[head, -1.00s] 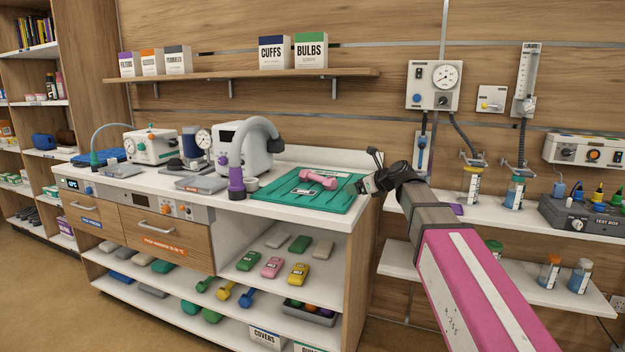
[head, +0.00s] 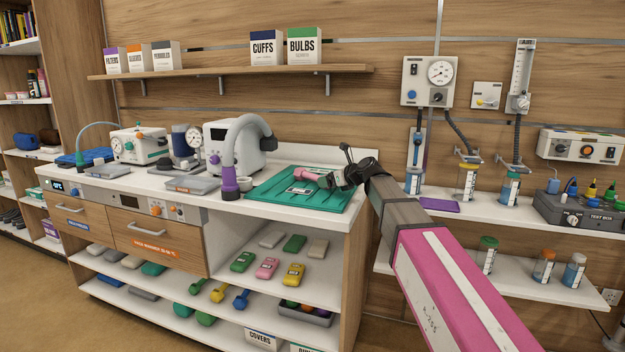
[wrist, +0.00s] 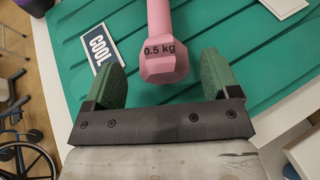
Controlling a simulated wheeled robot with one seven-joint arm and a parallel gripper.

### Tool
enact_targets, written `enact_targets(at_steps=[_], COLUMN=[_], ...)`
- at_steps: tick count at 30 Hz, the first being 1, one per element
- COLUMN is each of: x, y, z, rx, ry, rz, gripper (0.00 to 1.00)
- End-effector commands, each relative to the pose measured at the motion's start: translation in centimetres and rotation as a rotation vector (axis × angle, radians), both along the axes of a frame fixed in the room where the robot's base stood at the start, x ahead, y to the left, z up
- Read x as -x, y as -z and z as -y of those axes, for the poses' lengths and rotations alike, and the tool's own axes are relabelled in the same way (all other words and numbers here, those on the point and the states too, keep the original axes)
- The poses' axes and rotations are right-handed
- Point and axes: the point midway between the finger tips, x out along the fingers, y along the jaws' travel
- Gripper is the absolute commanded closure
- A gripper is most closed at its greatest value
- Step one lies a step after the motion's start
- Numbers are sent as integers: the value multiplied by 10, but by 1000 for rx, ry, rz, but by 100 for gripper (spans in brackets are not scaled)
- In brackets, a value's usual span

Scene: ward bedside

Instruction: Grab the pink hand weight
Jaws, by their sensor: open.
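The pink hand weight (head: 306,175) lies on the green ribbed mat (head: 268,193) on the counter. In the wrist view the weight (wrist: 162,62) shows one hexagonal end marked "0.5 kg", with its handle running away toward the top edge. My gripper (wrist: 162,78) is open, its two green-padded fingers on either side of the weight's near end, with gaps on both sides. I cannot tell whether the fingertips are level with the weight. In the head view my gripper (head: 332,180) is at the mat's right part, and it partly hides the weight's right end.
A "COOL" label (wrist: 101,47) lies on the mat left of the weight. The purple-based device with a grey hose (head: 229,180) stands left of the mat. The back wall and a wall shelf (head: 450,212) with bottles are to the right.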

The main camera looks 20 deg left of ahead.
Motion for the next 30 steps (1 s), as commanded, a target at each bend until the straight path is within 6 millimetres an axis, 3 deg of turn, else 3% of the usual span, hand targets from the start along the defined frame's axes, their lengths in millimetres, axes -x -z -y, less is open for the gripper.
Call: enact_targets(at_steps=[6,14,15,21,30], x=[-18,-19,-19,-19,-19], y=[12,15,15,15,12], z=[-25,-29,-29,-29,-29], rx=[0,0,0,0,-2], ry=[-2,0,0,-1,0], rz=[0,0,0,0,1], gripper=[19,19,22,87,89])
